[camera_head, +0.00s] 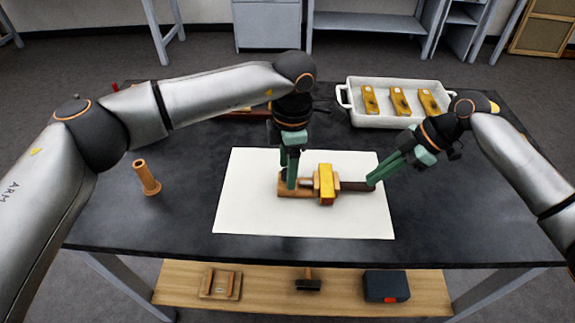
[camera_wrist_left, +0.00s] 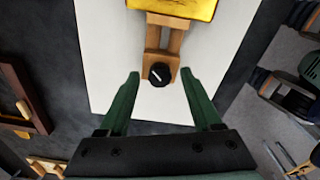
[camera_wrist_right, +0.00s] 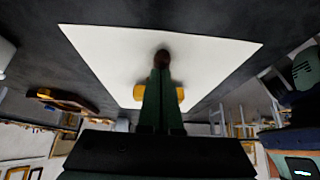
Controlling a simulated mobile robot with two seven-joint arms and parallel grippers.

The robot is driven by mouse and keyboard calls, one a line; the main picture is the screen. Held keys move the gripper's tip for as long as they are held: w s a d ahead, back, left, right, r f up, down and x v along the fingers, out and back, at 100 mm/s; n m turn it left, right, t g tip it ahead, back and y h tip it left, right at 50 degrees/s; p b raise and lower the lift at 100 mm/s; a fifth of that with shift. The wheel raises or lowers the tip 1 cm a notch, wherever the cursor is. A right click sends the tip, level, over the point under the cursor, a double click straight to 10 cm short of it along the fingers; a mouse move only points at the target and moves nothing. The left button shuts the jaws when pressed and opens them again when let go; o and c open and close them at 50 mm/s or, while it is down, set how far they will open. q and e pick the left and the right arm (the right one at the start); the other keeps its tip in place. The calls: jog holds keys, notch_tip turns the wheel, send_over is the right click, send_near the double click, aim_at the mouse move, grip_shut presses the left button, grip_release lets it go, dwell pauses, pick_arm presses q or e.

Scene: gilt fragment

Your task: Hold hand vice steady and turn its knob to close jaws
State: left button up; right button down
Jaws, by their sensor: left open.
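The wooden hand vice (camera_head: 306,190) lies on the white sheet, with a gilt piece (camera_head: 326,180) at its jaws. Whether the jaws touch the piece I cannot tell. Its dark handle (camera_head: 352,186) points right. My right gripper (camera_head: 371,182) is shut on the handle's end, which also shows in the right wrist view (camera_wrist_right: 162,57). My left gripper (camera_head: 291,184) points down at the vice's left end. In the left wrist view its open fingers (camera_wrist_left: 159,76) stand either side of the black knob (camera_wrist_left: 159,73), with gaps on both sides. The knob carries a white line.
The white sheet (camera_head: 250,215) lies on the dark table (camera_head: 190,215). A white tray (camera_head: 385,120) with several gilt pieces stands at the back right. A wooden cylinder (camera_head: 146,178) stands at the left. A lower shelf (camera_head: 340,285) holds tools. The front right of the table is clear.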

jog(key=shift+s+d+f, duration=0.1)
jog(key=shift+f, duration=0.25)
pick_arm(q)
notch_tip(320, 180, up, 12)
jog(key=shift+d, duration=0.25)
pick_arm(e)
jog(key=shift+r, duration=3.25)
jog(key=v, duration=1.2)
